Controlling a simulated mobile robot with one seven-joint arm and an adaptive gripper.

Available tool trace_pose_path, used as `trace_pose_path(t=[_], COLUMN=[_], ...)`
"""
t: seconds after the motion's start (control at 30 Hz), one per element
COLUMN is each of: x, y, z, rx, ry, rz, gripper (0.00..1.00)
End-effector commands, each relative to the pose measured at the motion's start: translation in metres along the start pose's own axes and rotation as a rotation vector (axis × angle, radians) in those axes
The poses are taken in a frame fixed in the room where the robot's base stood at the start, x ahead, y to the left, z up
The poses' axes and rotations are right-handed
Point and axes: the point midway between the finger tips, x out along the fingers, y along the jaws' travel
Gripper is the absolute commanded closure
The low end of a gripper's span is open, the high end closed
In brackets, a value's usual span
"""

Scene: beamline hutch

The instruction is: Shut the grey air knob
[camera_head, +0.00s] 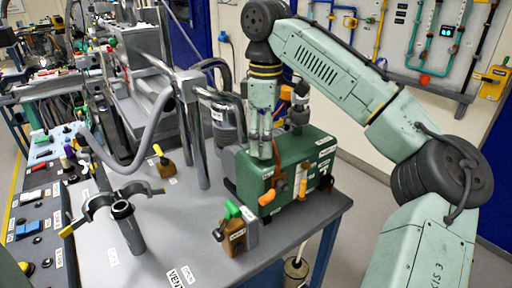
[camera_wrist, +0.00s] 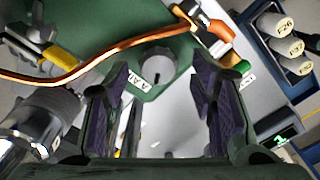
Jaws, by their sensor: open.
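The grey air knob (camera_wrist: 158,66) shows in the wrist view as a round grey dial with a dark slot. It sits on a green panel beside a white label (camera_wrist: 134,82) that starts with "A". My gripper (camera_wrist: 160,82) is open and empty, with its two dark fingers at either side of the knob in the picture. I cannot tell whether they touch it. In the head view my gripper (camera_head: 263,140) points down at the green box (camera_head: 285,172). I cannot make out the knob there.
A copper-coloured tube (camera_wrist: 95,72) crosses the wrist view close to the knob. An orange handle (camera_wrist: 217,30) lies at its right end. A green-handled valve (camera_head: 232,209) stands in front of the box. Bent metal pipes (camera_head: 196,130) rise at its left.

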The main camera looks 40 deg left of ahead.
Motion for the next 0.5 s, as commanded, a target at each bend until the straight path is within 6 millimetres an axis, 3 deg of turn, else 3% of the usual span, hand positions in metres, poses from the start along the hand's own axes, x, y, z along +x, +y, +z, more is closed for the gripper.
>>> trace_pose_path(t=[0.13, 0.5], x=[0.0123, 0.0151], y=[0.0041, 0.0052], z=[0.0033, 0.004], rx=[0.0, 0.0], ry=[0.001, 0.0], rz=[-0.001, 0.001], gripper=[0.49, 0.52])
